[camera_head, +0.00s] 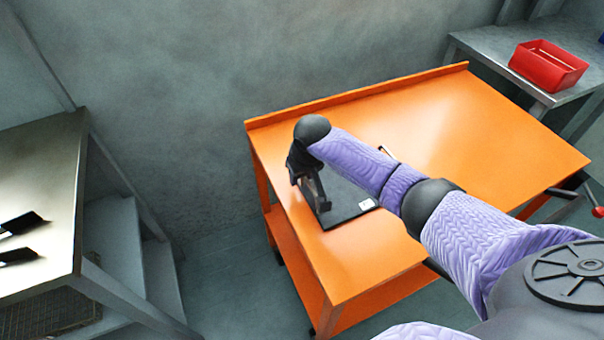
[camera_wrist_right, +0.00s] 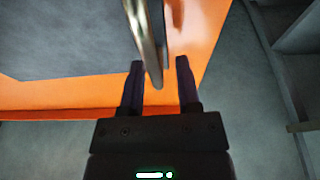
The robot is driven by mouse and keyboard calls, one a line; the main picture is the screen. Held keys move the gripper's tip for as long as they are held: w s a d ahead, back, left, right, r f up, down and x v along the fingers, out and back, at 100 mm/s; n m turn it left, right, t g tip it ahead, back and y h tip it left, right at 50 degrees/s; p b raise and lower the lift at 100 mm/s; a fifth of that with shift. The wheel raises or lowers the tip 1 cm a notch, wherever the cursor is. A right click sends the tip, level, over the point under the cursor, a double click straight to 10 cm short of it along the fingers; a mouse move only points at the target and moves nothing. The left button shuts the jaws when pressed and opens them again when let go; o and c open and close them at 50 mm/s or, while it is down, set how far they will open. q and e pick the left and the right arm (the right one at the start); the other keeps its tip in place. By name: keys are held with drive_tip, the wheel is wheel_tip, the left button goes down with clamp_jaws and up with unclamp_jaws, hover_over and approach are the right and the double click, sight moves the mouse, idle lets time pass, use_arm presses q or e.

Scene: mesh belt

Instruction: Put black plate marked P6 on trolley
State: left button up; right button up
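A black plate (camera_head: 345,200) with a small white label lies flat on the orange trolley (camera_head: 450,115), near its left end. The label's print is too small to read. My right arm reaches over the plate and hides part of it. My right gripper (camera_head: 318,192) is low at the plate's left side. In the right wrist view the open fingers (camera_wrist_right: 159,85) stand on either side of a metallic, curved handle-like part (camera_wrist_right: 150,40), with a gap to at least the right finger. The dark plate surface (camera_wrist_right: 70,40) shows at the upper left there. My left gripper is out of view.
A metal table (camera_head: 40,175) at the left bears two black items (camera_head: 20,222). A red bin (camera_head: 547,66) stands on a grey table at the back right. The trolley's right part is clear. A raised lip (camera_head: 350,96) runs along its back edge.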

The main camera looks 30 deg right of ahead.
drive_tip(key=p+v, duration=0.6)
drive_tip(key=v, duration=0.5)
drive_tip(key=shift+r, duration=0.2)
drive_tip(key=shift+s+r, duration=0.15)
drive_tip(key=shift+r, duration=0.25)
drive_tip(key=shift+a, duration=0.1)
